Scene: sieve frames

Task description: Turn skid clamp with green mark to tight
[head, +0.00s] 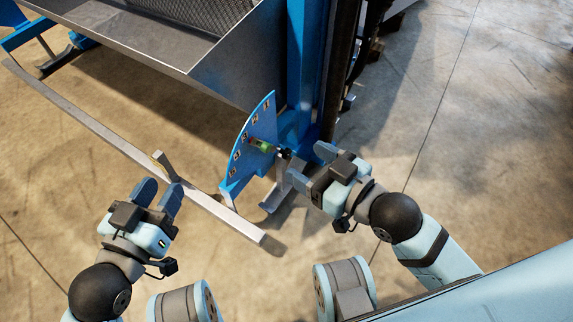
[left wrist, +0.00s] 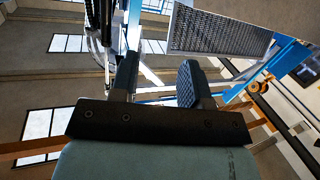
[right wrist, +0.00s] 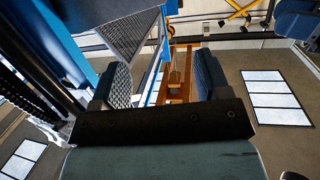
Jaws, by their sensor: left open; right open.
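The clamp part with the green mark (head: 263,146) shows in the head view as a short green collar on a dark shaft, against a blue quarter-round plate (head: 240,160) with several small labels along its curved edge. My right gripper (head: 311,166) is open and empty, just right of the shaft, with its fingers pointing toward it; they look apart from the green collar. My left gripper (head: 158,192) is open and empty, left of the plate and near the long grey bar. The wrist views show both pairs of fingers spread, but I cannot make out the green mark there.
A long grey bar (head: 120,143) runs diagonally across the front, with a small upright tab (head: 163,163). Behind stands a grey metal trough (head: 150,40) with a mesh screen. A blue post (head: 307,60) rises behind the plate. The concrete floor at right is mostly clear.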

